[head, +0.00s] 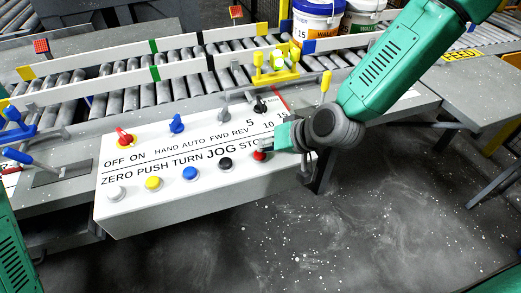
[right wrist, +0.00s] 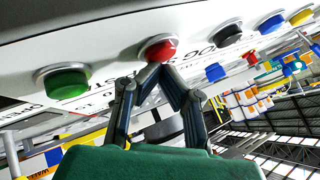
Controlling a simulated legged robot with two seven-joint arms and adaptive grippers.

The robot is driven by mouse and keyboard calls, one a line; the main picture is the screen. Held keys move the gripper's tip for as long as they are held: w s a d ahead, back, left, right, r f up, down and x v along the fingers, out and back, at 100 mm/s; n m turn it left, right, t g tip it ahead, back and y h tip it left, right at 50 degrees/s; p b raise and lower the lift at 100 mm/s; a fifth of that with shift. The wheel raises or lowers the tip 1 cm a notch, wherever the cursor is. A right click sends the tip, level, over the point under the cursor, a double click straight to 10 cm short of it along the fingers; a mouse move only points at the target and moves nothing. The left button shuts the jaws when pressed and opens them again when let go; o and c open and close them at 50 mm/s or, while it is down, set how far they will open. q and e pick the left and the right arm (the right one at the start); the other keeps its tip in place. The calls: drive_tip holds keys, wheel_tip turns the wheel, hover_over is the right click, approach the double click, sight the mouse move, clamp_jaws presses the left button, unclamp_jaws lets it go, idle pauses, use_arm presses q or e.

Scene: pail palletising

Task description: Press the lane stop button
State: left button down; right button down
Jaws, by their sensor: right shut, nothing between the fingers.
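The white control box (head: 190,165) has a sloped face with a lower row of push buttons. The red button (head: 259,156) sits under the word STOP, whose end is hidden behind my right gripper. My right gripper (head: 267,151) reaches in from the right, shut and empty, with its tips at this button. In the right wrist view, the closed fingertips (right wrist: 160,68) meet just at the lower edge of the red button (right wrist: 158,48). I cannot tell whether they touch it or whether it is pushed in. My left gripper is out of view.
Beside it are a black button (head: 225,164) and a blue button (head: 190,173); a green button (right wrist: 63,80) shows on the other side in the wrist view. Knobs line the upper row. A roller conveyor (head: 120,95) carrying pails (head: 318,22) runs behind.

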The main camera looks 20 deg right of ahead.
sight(260, 154)
drive_tip(key=shift+a+r+p, duration=0.7)
drive_tip(key=shift+r+p, duration=0.05)
drive_tip(key=shift+r, duration=0.2)
drive_tip(key=shift+d+r+p, duration=0.1)
drive_tip(key=shift+r+p, duration=0.25)
drive_tip(key=shift+r, duration=0.05)
wheel_tip(260, 154, up, 4)
drive_tip(key=p, duration=0.3)
drive_tip(key=shift+r+p, duration=0.15)
drive_tip(key=shift+p, duration=0.2)
